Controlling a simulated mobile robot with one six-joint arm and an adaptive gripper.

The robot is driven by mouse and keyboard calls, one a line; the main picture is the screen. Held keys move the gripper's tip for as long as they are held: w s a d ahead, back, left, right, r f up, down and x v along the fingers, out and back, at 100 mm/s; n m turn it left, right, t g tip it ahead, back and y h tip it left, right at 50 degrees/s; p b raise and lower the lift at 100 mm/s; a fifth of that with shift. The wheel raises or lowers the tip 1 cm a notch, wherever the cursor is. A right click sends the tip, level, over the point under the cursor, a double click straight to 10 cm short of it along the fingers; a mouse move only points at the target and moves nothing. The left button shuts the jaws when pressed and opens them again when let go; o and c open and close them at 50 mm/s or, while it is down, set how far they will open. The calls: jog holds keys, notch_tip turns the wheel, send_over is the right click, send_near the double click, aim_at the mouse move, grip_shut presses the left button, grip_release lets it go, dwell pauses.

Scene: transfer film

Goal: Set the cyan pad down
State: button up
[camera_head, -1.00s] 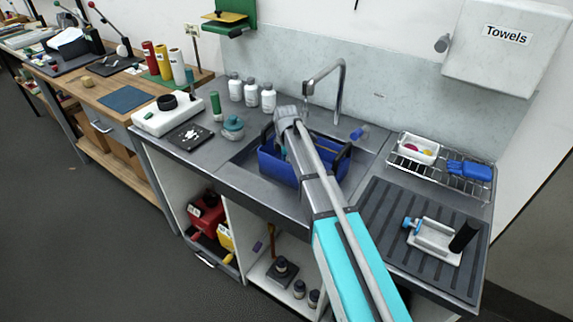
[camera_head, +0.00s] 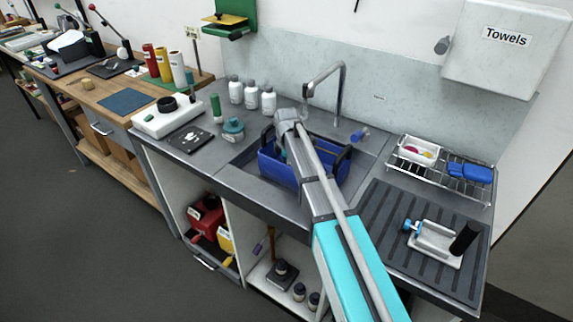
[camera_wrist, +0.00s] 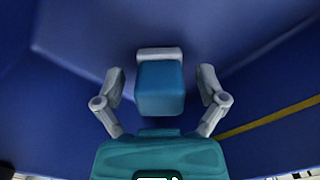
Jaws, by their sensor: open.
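A blue-cyan block (camera_wrist: 160,90), which looks like the pad, is in the wrist view, between the two fingers of my gripper (camera_wrist: 160,73). The fingers are spread, with a visible gap on each side of it. A pale grey strip (camera_wrist: 160,53) shows along its far edge. Dark blue surfaces lie behind it. In the head view my arm reaches down into a blue tub (camera_head: 278,170) in the sink. My fingers and the pad are hidden or too small to make out there. I cannot tell what the pad rests on.
The tap (camera_head: 340,85) stands just behind the tub. White bottles (camera_head: 252,95) and a teal jar (camera_head: 233,128) stand to the left. A wire rack (camera_head: 470,185) and a ribbed drain board (camera_head: 400,240) with a white holder (camera_head: 438,243) lie to the right.

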jog(key=shift+r, duration=0.15)
notch_tip(320, 180, up, 12)
jog(key=p, duration=1.2)
dwell(1.7)
